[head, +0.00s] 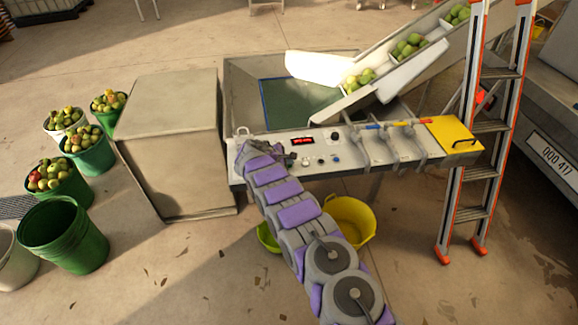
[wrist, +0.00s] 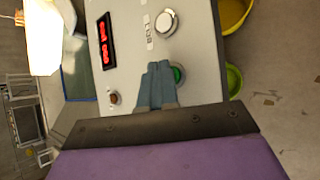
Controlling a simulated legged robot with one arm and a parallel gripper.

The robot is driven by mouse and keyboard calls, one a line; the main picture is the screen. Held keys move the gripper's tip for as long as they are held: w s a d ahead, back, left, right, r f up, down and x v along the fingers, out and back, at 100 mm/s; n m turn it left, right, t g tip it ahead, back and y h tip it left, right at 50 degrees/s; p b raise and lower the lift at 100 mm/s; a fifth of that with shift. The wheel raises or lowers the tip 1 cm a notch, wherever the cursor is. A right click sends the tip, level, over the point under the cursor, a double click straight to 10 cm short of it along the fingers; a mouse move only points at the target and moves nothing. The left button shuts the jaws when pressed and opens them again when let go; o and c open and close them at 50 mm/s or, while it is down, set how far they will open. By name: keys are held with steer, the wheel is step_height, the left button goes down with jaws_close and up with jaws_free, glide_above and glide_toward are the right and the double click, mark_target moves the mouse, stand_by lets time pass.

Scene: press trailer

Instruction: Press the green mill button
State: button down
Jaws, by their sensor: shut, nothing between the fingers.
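The green mill button (wrist: 179,74) shows in the wrist view on the pale control panel (wrist: 195,45), partly hidden behind my gripper's fingers. My gripper (wrist: 156,68) is shut and empty, with its fingertips just beside the button's edge; whether they touch it I cannot tell. In the head view the control panel (head: 345,158) runs across the middle, and my arm covers its left end, so the green button is hidden there.
On the panel are a red display (wrist: 104,40), a silver knob (wrist: 166,23) and a small orange-brown button (wrist: 113,98). A yellow tub (head: 350,219) stands below. A ladder (head: 486,130) stands right, a large box (head: 172,140) left, with buckets of apples (head: 90,150) beyond it.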

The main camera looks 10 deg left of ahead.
steer(key=shift+f, duration=0.25)
steer(key=shift+r, duration=0.1)
stand_by(0.4)
steer(key=shift+r, duration=0.7)
steer(key=shift+r+p, duration=0.8)
steer(key=shift+r, duration=1.7)
steer(key=shift+d+r, duration=0.1)
